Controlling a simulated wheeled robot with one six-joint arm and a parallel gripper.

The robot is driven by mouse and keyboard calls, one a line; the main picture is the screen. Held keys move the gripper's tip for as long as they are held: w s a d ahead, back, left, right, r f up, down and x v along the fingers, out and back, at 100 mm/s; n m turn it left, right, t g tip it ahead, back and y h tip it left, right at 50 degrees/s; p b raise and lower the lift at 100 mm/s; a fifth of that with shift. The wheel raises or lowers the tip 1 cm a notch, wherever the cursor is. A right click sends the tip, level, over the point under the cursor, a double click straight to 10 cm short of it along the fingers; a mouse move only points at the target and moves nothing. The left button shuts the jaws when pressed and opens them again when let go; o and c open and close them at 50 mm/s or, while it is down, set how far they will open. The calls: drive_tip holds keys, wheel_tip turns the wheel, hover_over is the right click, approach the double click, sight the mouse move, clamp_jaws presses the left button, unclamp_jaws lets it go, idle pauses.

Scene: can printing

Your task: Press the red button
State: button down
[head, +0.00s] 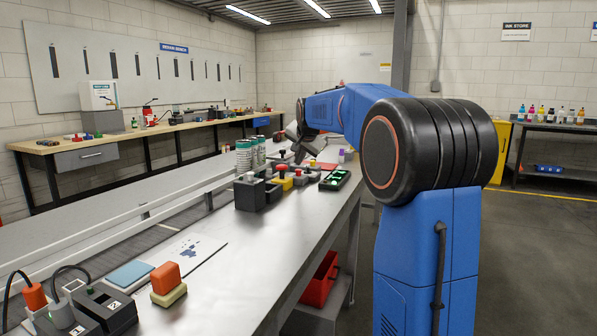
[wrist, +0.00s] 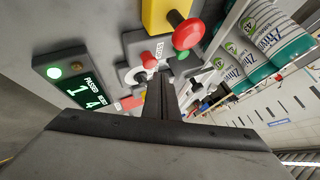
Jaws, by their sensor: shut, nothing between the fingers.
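A large red mushroom button (wrist: 188,33) on a yellow box (wrist: 158,14) shows at the top of the wrist view. In the head view the red button (head: 282,168) stands among several control boxes on the metal bench. A smaller red knob (wrist: 149,58) sits on a grey box in the wrist view. My gripper (wrist: 161,80) is shut and empty. Its fingers point toward the control boxes, below the large red button in the picture and beside the smaller knob. I cannot tell whether they touch anything.
A display box (wrist: 82,90) with a lit green button is left of my fingers. Several labelled cans (wrist: 262,35) stand at the right; they also show in the head view (head: 244,157). Bare bench (head: 228,262) lies in front.

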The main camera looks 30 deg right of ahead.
sight(299, 172)
drive_tip(key=shift+f, duration=1.3)
idle(1.9)
drive_tip(key=shift+r, duration=1.3)
drive_tip(key=shift+r, duration=0.1)
wheel_tip(299, 172, up, 5)
drive_tip(key=shift+f, duration=0.1)
idle(0.3)
drive_tip(key=shift+s, duration=0.15)
idle(0.6)
